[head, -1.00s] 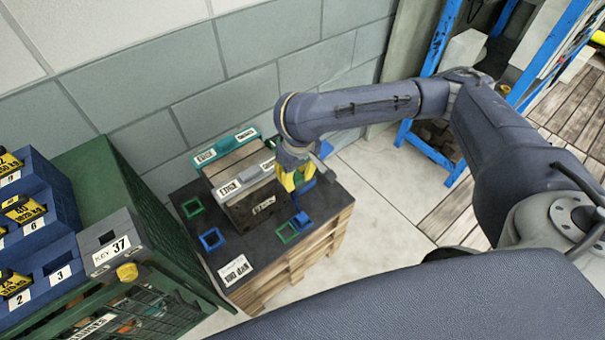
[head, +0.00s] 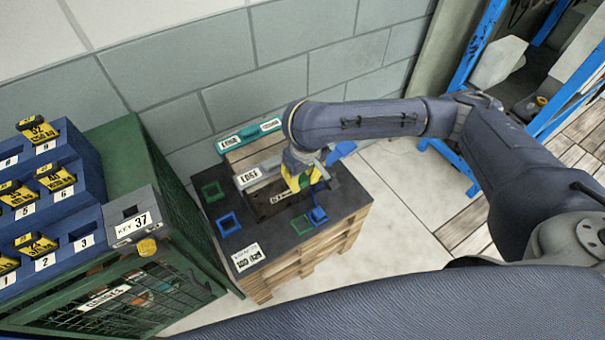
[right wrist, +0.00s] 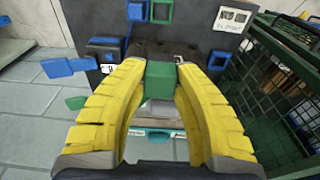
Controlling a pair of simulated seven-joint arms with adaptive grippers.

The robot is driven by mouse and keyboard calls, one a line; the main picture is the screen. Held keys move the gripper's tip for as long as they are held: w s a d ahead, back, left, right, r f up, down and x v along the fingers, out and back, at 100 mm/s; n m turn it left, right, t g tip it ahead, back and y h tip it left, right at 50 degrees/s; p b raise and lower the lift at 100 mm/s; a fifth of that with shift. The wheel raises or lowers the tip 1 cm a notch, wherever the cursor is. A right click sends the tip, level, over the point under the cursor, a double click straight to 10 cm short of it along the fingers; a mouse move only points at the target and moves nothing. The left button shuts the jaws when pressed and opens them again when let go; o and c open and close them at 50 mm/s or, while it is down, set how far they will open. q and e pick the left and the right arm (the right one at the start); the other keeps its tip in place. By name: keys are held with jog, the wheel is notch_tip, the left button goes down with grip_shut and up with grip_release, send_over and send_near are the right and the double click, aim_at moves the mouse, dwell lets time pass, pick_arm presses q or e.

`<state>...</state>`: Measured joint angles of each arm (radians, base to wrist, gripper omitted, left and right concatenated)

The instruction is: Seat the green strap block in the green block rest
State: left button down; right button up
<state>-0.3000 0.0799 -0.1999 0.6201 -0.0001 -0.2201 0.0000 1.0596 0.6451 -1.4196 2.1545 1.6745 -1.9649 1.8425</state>
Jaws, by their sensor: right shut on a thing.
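My right gripper (head: 304,182) has its yellow fingers closed on the green strap block (right wrist: 160,80). In the right wrist view the block sits between the fingertips; in the head view only a small green part shows. I cannot tell whether the block touches anything below it. One green square rest (head: 302,225) is near the pallet's front right, on the viewer's side of the gripper. It also shows in the right wrist view (right wrist: 160,12), beyond the block. My left gripper is not in view.
A blue square rest (head: 228,223) lies front left on the dark pallet top (head: 275,236), another blue piece (head: 318,215) beside the right green rest. Labelled mould bars (head: 258,172) stand behind. A green crate (head: 165,200) and blue racks stand left; a wall is behind.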

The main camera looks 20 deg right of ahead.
jog(key=shift+f, duration=12.05)
